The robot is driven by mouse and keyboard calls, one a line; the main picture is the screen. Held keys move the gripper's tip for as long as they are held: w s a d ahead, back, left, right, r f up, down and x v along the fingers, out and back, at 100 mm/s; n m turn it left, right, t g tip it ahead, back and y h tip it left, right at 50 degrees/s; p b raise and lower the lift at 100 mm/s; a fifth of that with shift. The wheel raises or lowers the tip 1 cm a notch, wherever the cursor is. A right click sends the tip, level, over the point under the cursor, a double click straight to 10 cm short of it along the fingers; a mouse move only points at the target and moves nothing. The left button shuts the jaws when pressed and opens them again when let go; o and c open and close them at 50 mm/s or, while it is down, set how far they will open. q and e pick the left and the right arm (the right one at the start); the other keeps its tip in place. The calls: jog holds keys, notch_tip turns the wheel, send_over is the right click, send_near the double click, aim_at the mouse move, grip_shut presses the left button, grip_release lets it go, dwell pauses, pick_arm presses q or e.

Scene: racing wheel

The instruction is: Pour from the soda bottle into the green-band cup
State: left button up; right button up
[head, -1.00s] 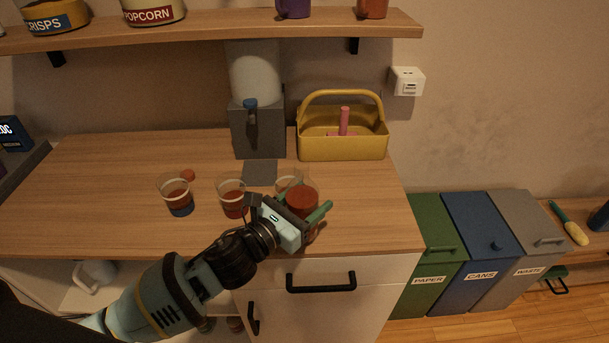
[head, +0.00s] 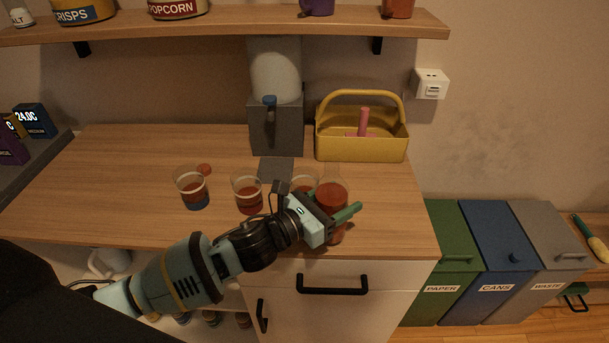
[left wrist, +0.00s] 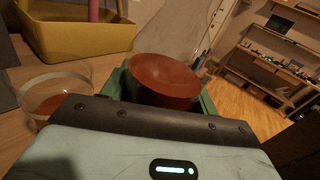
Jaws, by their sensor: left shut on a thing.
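My left gripper (head: 338,217) is shut on the soda bottle (head: 331,192), a clear bottle with red-brown liquid. It holds it roughly upright near the counter's front right edge; whether its base touches the counter is hidden. The bottle also shows between the fingers in the left wrist view (left wrist: 165,80). A clear cup (head: 304,178) stands just left of the bottle, partly hidden by my gripper; its band cannot be made out. Further left stand a red-banded cup (head: 247,193) and a blue-banded cup (head: 193,188), both with reddish liquid. My right gripper is not in view.
A grey dispenser (head: 277,128) and a yellow caddy (head: 360,146) stand at the back of the wooden counter (head: 120,165). A shelf (head: 230,24) hangs above. The counter's left part is clear.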

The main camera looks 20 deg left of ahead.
pick_arm(q)
jog(key=shift+r+n+b, duration=0.25)
jog(key=shift+n+b, duration=0.05)
jog(key=shift+n, duration=1.1)
jog(key=shift+f+n+b, duration=0.2)
jog(key=shift+n+b, duration=0.3)
jog(key=shift+n, duration=0.7)
jog(key=shift+w+a+f+n+g+b, duration=0.1)
jog(key=shift+n+g+b, duration=0.2)
jog(key=shift+n, duration=0.4)
jog(key=shift+s+d+f+n, duration=0.2)
jog(key=shift+d+n, duration=0.05)
jog(key=shift+n, duration=0.35)
jog(key=shift+r, duration=0.1)
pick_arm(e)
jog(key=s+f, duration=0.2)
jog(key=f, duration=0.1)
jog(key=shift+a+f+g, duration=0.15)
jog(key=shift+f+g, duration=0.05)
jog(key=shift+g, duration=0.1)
pick_arm(q)
jog(key=shift+s+d+f+n+b, duration=0.15)
jog(key=shift+f+n+b, duration=0.15)
jog(key=shift+n, duration=0.2)
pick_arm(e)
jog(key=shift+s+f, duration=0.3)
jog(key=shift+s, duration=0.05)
